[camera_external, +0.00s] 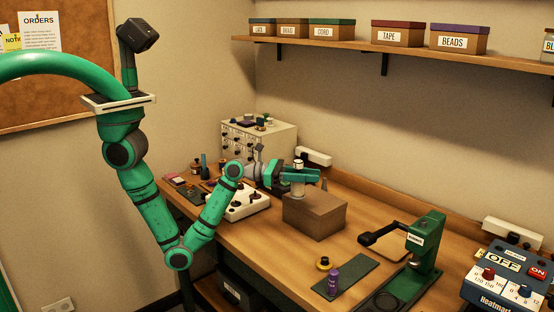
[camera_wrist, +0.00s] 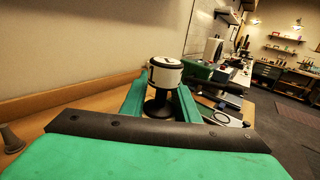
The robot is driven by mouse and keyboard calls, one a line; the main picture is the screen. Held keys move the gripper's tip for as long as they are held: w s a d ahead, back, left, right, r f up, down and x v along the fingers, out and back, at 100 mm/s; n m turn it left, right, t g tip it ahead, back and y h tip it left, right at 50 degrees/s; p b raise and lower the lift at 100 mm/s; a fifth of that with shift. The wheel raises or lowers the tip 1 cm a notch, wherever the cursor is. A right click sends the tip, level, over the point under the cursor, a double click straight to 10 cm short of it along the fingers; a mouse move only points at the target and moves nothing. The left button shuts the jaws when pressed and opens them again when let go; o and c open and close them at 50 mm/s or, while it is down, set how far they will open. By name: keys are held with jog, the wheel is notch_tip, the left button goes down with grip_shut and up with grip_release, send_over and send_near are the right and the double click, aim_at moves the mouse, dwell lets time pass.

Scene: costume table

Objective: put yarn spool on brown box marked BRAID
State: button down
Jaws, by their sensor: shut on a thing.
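In the wrist view the spool (camera_wrist: 164,73) stands between the two green fingers (camera_wrist: 160,103), with a white middle and a dark flared base. The gripper is over a plain brown box (camera_external: 315,218) on the table; I cannot tell whether the spool's base touches its top. No label shows on that box's visible sides. A small brown box (camera_external: 288,29) on the wall shelf has a label that seems to read BRAID.
A green press (camera_external: 425,250) and a blue control box (camera_external: 508,277) stand at the right. A white drawer cabinet (camera_external: 258,142) stands behind my arm. Other labelled boxes, such as TAPE (camera_external: 396,34), line the shelf.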

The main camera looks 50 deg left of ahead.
jog(key=w+r+n+t+y, duration=0.3)
jog(key=w+r, duration=0.2)
jog(key=w, duration=0.4)
jog(key=shift+w+a+f+n+t+y, duration=0.25)
jog(key=shift+w+a+f+y, duration=0.15)
jog(key=shift+f, duration=1.25)
jog(key=shift+w+a+f+n+t+y, duration=0.15)
jog(key=shift+w+a+f+t+y, duration=0.3)
jog(key=shift+f, duration=1.25)
jog(key=shift+w+a+f+n+t+y, duration=0.1)
jog(key=shift+w+a+f+n+y, duration=0.3)
jog(key=shift+f, duration=1.25)
jog(key=shift+w+a+f, duration=0.1)
jog(key=shift+a+f, duration=0.05)
jog(key=c, duration=1.4)
grip_release()
jog(key=shift+o, duration=0.2)
jog(key=shift+v, duration=3.75)
jog(key=shift+w, duration=0.1)
